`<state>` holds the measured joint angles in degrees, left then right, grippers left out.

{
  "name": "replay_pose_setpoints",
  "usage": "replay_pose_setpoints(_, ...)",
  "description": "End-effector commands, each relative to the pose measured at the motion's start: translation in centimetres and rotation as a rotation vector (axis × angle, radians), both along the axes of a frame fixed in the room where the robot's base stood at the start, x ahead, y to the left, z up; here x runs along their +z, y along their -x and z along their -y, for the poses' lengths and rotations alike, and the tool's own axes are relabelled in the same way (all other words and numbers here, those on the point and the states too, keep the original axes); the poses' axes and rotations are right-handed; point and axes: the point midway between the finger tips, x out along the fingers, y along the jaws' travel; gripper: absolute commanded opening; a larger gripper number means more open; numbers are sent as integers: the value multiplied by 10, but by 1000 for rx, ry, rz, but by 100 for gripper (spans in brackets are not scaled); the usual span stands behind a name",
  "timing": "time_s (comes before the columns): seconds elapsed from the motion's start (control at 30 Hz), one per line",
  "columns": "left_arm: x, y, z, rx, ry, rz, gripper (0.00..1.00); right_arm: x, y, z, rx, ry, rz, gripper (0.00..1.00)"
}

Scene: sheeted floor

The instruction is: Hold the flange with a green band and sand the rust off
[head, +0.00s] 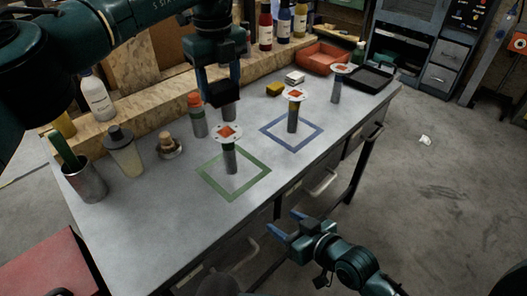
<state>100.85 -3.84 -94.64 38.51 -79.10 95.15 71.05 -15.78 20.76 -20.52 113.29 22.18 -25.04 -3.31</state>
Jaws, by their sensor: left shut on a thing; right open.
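The green-banded flange (231,160) stands upright inside a green square outline (257,188) on the grey bench. Its round top plate carries an orange-brown rust patch. My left gripper (221,90) is above and behind it in the picture, pointing down and shut on a dark block (223,95). The block looks apart from the flange; its underside cannot be made out. My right gripper (284,224) is open and empty, beyond the front edge of the bench, below and right of the green-banded flange in the picture.
A yellow-banded flange (292,122) stands in a blue square outline; another flange (337,92) stands farther back. An orange-capped can (197,118), a shaker bottle (125,155), a brush and a metal cup (86,183) line the left. A red tray (322,58) is at the back.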

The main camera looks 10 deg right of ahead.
Motion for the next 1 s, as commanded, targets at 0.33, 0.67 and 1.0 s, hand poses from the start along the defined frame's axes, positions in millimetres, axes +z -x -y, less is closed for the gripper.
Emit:
replay_pose_setpoints(0.33,0,0,0,-2,0,0,36,89,-105,10,157,-19,88,54)
replay_pose_setpoints(0.67,0,0,0,-2,0,0,36,116,-104,-28,344,58,92,54)
replay_pose_setpoints(1.0,0,0,0,-2,0,0,36,102,-122,-58,365,66,90,54)
